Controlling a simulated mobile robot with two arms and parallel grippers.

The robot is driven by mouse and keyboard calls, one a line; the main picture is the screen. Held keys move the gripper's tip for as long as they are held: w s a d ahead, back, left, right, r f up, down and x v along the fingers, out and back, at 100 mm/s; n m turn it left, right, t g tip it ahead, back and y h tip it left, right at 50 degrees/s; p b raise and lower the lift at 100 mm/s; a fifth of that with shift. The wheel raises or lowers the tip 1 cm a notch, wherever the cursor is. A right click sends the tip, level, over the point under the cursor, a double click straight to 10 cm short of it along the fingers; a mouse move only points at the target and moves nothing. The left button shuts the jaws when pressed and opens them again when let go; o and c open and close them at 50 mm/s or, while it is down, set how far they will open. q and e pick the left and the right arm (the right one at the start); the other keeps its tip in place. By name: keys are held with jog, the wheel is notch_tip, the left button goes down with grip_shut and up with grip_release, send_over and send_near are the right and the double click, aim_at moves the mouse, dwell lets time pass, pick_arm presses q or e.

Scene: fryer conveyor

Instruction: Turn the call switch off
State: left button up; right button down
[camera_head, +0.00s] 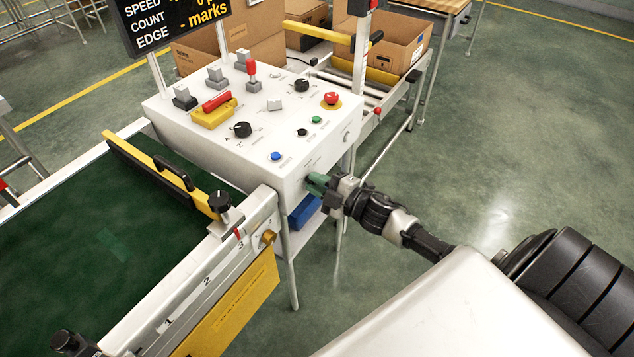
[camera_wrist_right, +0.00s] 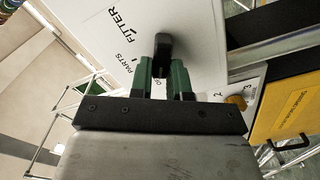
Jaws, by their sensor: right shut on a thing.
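The call switch is a black knob (camera_wrist_right: 163,48) on the white side face of the control box (camera_wrist_right: 110,35). Labels "FITTER" and "PARTS" are printed beside it, with a partly hidden label, perhaps "OFF", near my fingers. My right gripper (camera_wrist_right: 163,78) has its green fingers on either side of the knob and is shut on it. In the head view my right gripper (camera_head: 318,184) is at the front side of the control box (camera_head: 190,135), hiding the switch. I cannot tell which label the knob points to. My left gripper is out of view.
The box top carries a red emergency button (camera_head: 331,98), several knobs and levers, and a blue button (camera_head: 275,156). A green conveyor (camera_head: 60,240) with a yellow-black bar (camera_head: 160,172) lies at the left. Cardboard boxes (camera_head: 395,45) stand behind. Open floor is at the right.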

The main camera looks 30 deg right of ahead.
jog(key=c, duration=1.1)
grip_release()
jog(key=v, duration=1.1)
jog(key=shift+a, duration=0.1)
jog(key=shift+w+f, duration=0.1)
jog(key=s+d+f+m+g+h+p, duration=0.1)
jog(key=s+f+m+g+h+p, duration=0.25)
jog(key=f, duration=0.85)
jog(key=s+d+f+m+g+h, duration=0.1)
jog(key=s+f+m+g+h, duration=0.25)
jog(key=s+f+m, duration=0.6)
jog(key=s+a+f+g+p, duration=0.1)
jog(key=s+a+f+g, duration=0.2)
jog(key=s, duration=0.4)
jog(key=s+a+f+g+p, duration=0.1)
jog(key=s+a+f+g, duration=0.1)
jog(key=s+a+f, duration=0.4)
jog(key=s+a+f+m+g+p, duration=0.1)
jog(key=s+a+f+g, duration=0.2)
jog(key=s+a+f, duration=0.2)
jog(key=shift+s+f+g, duration=0.15)
jog(key=shift+s+f, duration=0.3)
jog(key=shift+s, duration=0.35)
jog(key=shift+s+f+g, duration=0.15)
jog(key=shift+s+f, duration=0.35)
jog(key=shift+s, duration=0.25)
